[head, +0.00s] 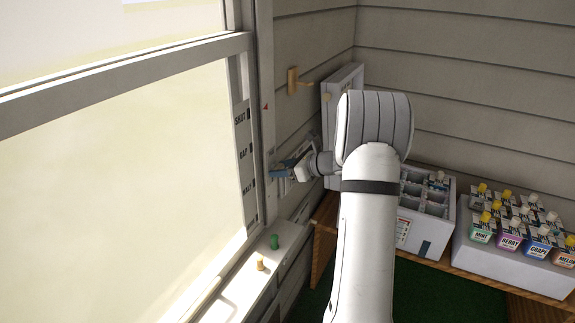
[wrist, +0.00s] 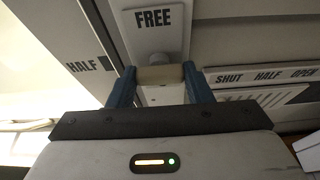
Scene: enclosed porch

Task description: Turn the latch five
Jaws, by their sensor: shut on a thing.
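A small cream latch piece (wrist: 160,75) sits just below a plate marked FREE (wrist: 154,30) in the wrist view. A round knob is above it, on the same mount. My gripper (wrist: 160,84) is shut on the cream piece, one blue finger on each side. In the head view my gripper (head: 281,172) is at the window's right frame, and the latch there is hidden behind it. No number five is legible on the latch.
The window frame (head: 245,160) carries SHUT, GAP and HALF marks. A wooden peg (head: 293,82) sticks out of the wall. Green (head: 275,241) and tan (head: 260,265) pegs stand on the sill. A divided bin (head: 425,205) and a box of labelled bottles (head: 510,262) stand at right.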

